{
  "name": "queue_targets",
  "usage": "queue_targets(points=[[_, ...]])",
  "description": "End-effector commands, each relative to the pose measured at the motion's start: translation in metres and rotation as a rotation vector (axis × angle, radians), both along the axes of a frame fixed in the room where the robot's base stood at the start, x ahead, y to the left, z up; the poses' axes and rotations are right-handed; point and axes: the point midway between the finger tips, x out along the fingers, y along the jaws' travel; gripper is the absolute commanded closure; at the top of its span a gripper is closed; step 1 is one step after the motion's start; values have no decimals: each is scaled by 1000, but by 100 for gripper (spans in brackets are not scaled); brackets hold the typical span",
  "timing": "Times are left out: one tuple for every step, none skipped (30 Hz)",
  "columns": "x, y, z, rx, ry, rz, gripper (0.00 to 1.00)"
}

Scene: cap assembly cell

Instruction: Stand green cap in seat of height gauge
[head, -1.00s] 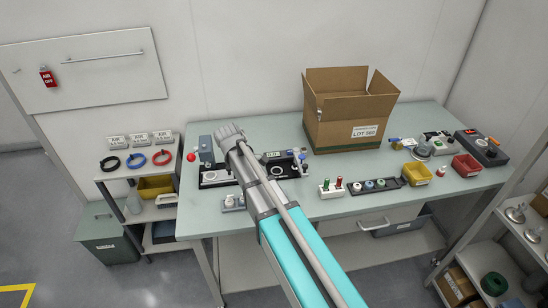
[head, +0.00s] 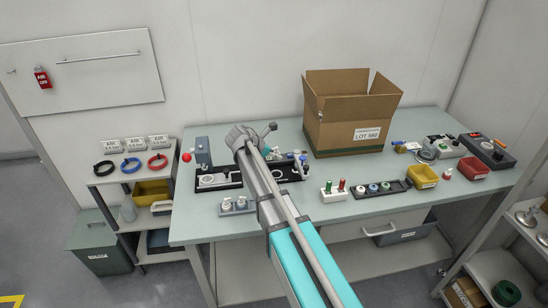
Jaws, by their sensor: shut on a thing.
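My arm reaches from the bottom of the head view to the left half of the bench. My gripper (head: 243,137) is at its far end, largely hidden behind my own wrist, over the back of a black fixture base (head: 233,178). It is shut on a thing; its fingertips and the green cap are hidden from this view. The height gauge seems to be among the instruments on this base, which my arm partly covers. I cannot make out its seat.
A large open cardboard box (head: 345,140) stands right of my arm. A peg block (head: 333,195), a dark cap tray (head: 382,191) and yellow (head: 422,177) and red (head: 470,168) bins line the right. A grey holder (head: 237,209) with white-topped parts sits in front of the base.

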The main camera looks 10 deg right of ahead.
Motion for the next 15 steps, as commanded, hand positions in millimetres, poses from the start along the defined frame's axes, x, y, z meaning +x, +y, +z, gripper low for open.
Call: queue_targets(points=[[0, 0, 0, 0, 0, 0, 68], [0, 0, 0, 0, 0, 0, 68], [0, 0, 0, 0, 0, 0, 68], [0, 0, 0, 1, 0, 0, 68], [0, 1, 0, 1, 0, -1, 68], [0, 1, 0, 1, 0, -1, 68], [0, 1, 0, 1, 0, -1, 68], [0, 1, 0, 1, 0, -1, 68], [0, 1, 0, 1, 0, -1, 68], [0, 1, -1, 1, 0, -1, 68], [0, 1, -1, 2, 0, -1, 68], [0, 1, -2, 2, 0, -1, 68], [0, 1, -3, 2, 0, -1, 68], [0, 2, -4, 2, 0, -1, 68], [0, 2, -6, 2, 0, -1, 68]])
